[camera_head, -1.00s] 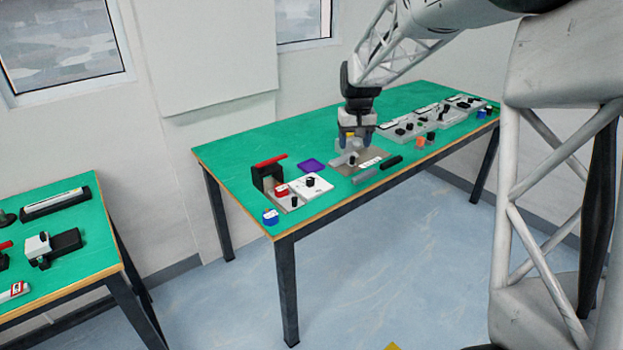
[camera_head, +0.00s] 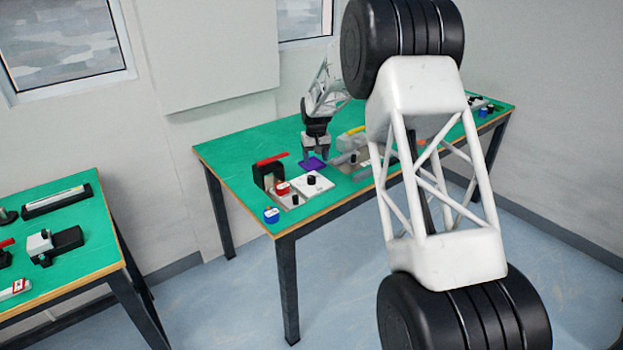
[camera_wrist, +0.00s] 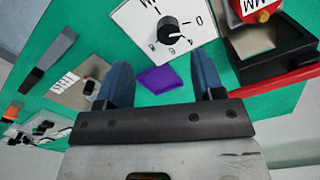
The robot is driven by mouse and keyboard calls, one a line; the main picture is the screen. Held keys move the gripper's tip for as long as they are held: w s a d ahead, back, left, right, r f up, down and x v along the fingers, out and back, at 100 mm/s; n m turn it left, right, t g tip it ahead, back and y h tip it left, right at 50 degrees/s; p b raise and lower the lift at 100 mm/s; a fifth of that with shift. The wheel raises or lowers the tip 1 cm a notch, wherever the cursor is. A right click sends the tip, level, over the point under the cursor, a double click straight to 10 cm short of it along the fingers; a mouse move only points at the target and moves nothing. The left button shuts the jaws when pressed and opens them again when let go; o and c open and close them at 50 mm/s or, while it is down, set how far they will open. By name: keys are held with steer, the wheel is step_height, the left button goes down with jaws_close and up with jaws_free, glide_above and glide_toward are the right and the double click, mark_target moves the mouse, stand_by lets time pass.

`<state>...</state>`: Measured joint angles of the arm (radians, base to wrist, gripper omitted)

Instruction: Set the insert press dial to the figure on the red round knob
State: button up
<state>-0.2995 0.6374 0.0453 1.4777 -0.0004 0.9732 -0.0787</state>
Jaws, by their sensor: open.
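The insert press has a black frame (camera_head: 263,176) with a red lever (camera_head: 271,159) at the near left of the green table. Beside it is a white dial plate (camera_head: 321,186) with a black knob (camera_head: 311,180). In the wrist view the dial plate (camera_wrist: 140,22) shows figures around its knob (camera_wrist: 170,29); its white mark seems to face the 4. A red part (camera_head: 282,188) with a white label also shows at the wrist view's top edge (camera_wrist: 238,20); I cannot read a figure on it. My gripper (camera_head: 315,152), also in the wrist view (camera_wrist: 163,64), is open and empty, behind the dial.
A purple square (camera_head: 312,164) lies below my gripper. A blue round piece (camera_head: 271,215) is near the table's front left corner. More fixtures stand to the right, partly hidden by my arm. A second green table (camera_head: 75,260) is at the left.

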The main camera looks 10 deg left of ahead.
mark_target(312, 177)
steer(key=shift+w+a+f, duration=0.4)
steer(key=shift+f, duration=0.25)
steer(key=shift+w+a+f, duration=0.35)
steer(key=shift+a+f, duration=0.05)
steer(key=shift+f, duration=0.2)
steer(key=shift+f, duration=0.1)
steer(key=shift+f, duration=3.8)
steer(key=c, duration=0.9)
